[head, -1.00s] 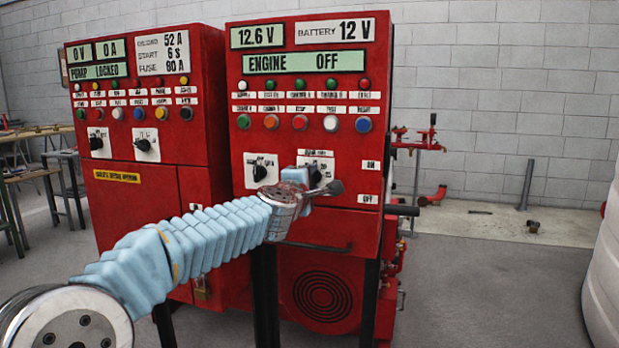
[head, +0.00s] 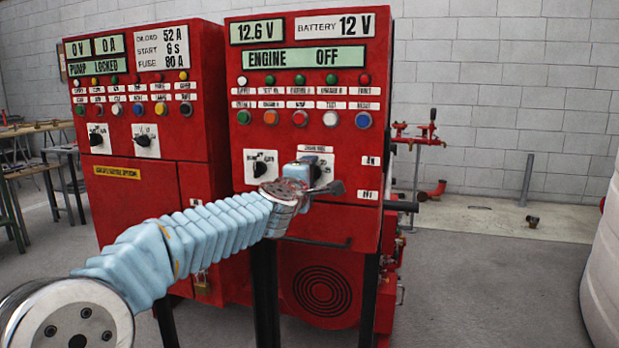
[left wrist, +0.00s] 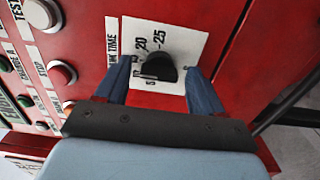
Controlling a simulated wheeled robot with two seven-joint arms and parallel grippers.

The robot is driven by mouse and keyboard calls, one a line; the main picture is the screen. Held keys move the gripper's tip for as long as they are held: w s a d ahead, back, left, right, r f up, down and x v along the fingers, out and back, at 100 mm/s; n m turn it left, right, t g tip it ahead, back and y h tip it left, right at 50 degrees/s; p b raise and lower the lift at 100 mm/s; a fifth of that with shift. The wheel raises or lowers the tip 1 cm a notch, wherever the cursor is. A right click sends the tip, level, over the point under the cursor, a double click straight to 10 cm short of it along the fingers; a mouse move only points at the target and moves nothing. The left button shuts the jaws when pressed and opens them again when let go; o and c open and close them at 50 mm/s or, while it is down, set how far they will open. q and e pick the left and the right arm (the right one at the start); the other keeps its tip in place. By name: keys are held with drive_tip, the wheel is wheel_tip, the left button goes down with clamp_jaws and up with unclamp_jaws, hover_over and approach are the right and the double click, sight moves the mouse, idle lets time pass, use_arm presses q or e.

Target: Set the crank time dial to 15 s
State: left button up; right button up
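The crank time dial is a black knob (left wrist: 158,67) on a white plate (left wrist: 183,40) marked 5, 20 and 25, with other marks partly hidden by the knob. In the left wrist view my left gripper (left wrist: 159,73) is open, with one blue finger on each side of the knob. Gaps show between the fingers and the knob, and I cannot see contact. I cannot tell exactly which mark the knob points at. In the head view my left gripper (head: 299,174) is in front of the plate and covers part of it. My right gripper is in neither view.
The red engine cabinet (head: 226,185) has rows of lamps and buttons above the dial and another black selector (head: 260,168) to its left. Its display (head: 303,58) reads ENGINE OFF. A second red cabinet (head: 140,215) stands at left. Open floor (head: 480,285) lies at right.

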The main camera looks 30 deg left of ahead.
use_arm(q)
drive_tip(key=b+v, duration=0.1)
drive_tip(key=v, duration=1.2)
drive_tip(key=shift+s+d, duration=0.2)
drive_tip(key=shift+s, duration=0.15)
